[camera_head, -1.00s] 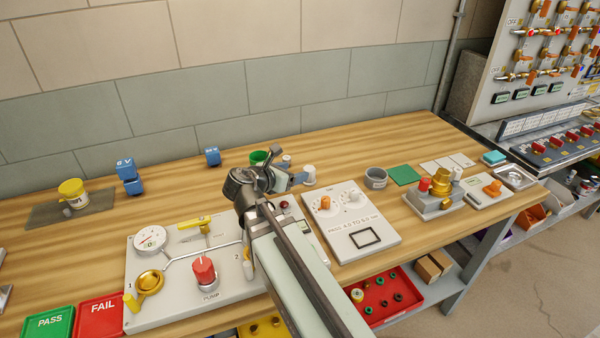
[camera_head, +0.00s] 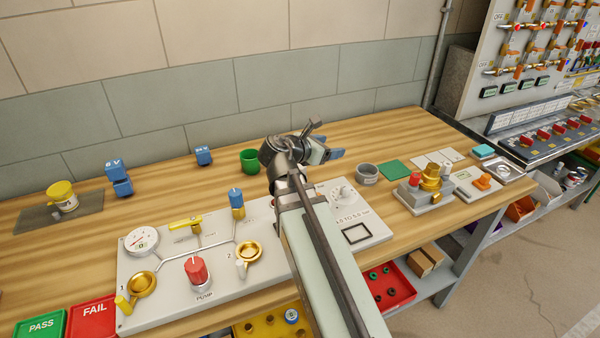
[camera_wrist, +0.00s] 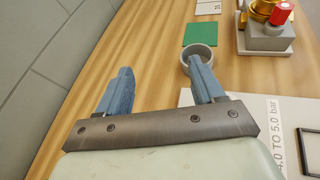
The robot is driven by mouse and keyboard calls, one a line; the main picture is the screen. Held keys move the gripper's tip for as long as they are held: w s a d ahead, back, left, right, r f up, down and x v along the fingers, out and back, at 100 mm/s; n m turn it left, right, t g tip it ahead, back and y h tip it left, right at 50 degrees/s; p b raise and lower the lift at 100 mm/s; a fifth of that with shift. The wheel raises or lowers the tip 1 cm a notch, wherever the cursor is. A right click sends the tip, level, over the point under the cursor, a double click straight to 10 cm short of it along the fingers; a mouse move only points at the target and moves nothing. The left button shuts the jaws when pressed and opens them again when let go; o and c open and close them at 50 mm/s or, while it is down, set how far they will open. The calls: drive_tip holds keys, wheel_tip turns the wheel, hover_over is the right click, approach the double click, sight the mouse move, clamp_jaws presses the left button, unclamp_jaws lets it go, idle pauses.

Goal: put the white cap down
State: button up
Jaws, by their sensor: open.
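I cannot make out the white cap in either current view; my arm and gripper cover part of the bench in the head view. My gripper (camera_head: 328,151) is above the bench behind the white panel with the black-framed window (camera_head: 357,234). In the wrist view its two blue fingers (camera_wrist: 160,70) are spread apart, with only bare wood showing between them. A grey round cup (camera_head: 367,173) stands on the bench to the right of my gripper; in the wrist view it (camera_wrist: 200,53) lies just beyond the right finger.
A green square (camera_head: 396,170) lies by the cup, with a brass valve fixture (camera_head: 429,186) to its right. A green cup (camera_head: 250,160) stands left of my gripper. A gauge panel (camera_head: 200,260) fills the front left.

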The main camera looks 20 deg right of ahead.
drive_tip(key=s+d+r+m+g+y, duration=0.1)
drive_tip(key=d+r+m+y, duration=0.2)
drive_tip(key=d, duration=0.4)
drive_tip(key=m+y, duration=1)
drive_tip(key=m, duration=0.8)
approach(300, 166)
drive_tip(key=shift+t, duration=0.3)
drive_tip(key=x, duration=0.7)
drive_tip(key=shift+s+a+f, duration=0.1)
drive_tip(key=shift+s, duration=0.2)
drive_tip(key=shift+d+x, duration=0.2)
drive_tip(key=shift+x, duration=2.45)
drive_tip(key=shift+s, duration=0.1)
drive_tip(key=shift+c, duration=0.2)
